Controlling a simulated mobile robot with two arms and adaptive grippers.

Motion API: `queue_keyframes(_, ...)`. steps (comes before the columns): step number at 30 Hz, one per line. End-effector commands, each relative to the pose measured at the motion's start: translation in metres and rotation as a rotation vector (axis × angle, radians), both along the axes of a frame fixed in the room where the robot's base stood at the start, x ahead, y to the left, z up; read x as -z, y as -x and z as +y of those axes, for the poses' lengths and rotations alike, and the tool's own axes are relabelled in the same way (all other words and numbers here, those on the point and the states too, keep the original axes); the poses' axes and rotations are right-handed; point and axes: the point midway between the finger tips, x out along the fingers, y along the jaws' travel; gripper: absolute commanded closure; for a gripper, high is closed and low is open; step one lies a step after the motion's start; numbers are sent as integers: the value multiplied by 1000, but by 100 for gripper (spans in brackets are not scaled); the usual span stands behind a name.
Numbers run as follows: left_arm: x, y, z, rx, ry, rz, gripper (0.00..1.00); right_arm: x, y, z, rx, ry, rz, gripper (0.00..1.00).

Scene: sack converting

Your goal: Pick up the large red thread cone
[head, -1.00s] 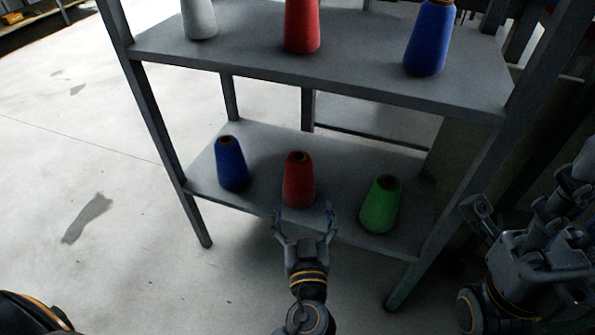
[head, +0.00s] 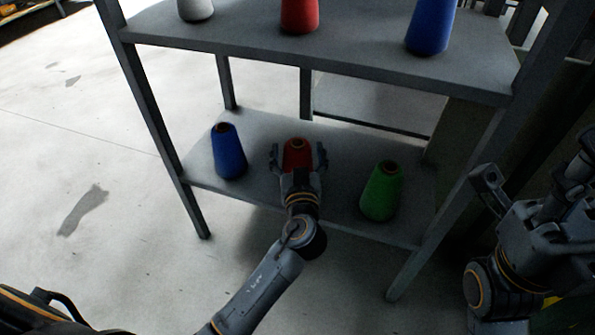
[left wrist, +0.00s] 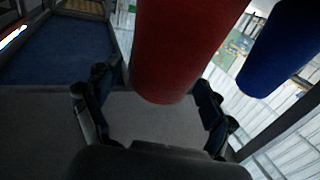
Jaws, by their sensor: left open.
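A red thread cone (head: 298,155) stands upright on the lower shelf between a blue and a green cone. My left gripper (head: 298,150) is open, with one finger on each side of this cone. In the left wrist view the red cone (left wrist: 180,50) rises between the spread fingers (left wrist: 155,105); I cannot tell whether they touch it. Another red cone (head: 299,15) stands on the upper shelf, cut off by the top edge. It looks bigger in the picture, but I cannot compare true sizes. My right arm (head: 525,235) is at the right; its finger opening is unclear.
The blue cone (head: 228,152) is left of my left gripper, the green cone (head: 381,192) right. Rack posts (head: 160,125) stand at the sides. Open floor (head: 90,130) lies left.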

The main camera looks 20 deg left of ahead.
Motion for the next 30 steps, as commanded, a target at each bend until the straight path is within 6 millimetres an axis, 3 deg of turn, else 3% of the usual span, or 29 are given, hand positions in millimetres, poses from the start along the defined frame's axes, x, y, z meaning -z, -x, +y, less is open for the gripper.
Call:
queue_keyframes(10,0,-9,4,0,0,1,19,-7,4,-1,0,-4,-27,60)
queue_keyframes(22,0,-8,3,0,0,1,100,-4,3,-1,0,-6,-17,60)
queue_keyframes(30,-4,-9,3,0,0,-5,100,-3,1,-1,0,-5,-10,60)
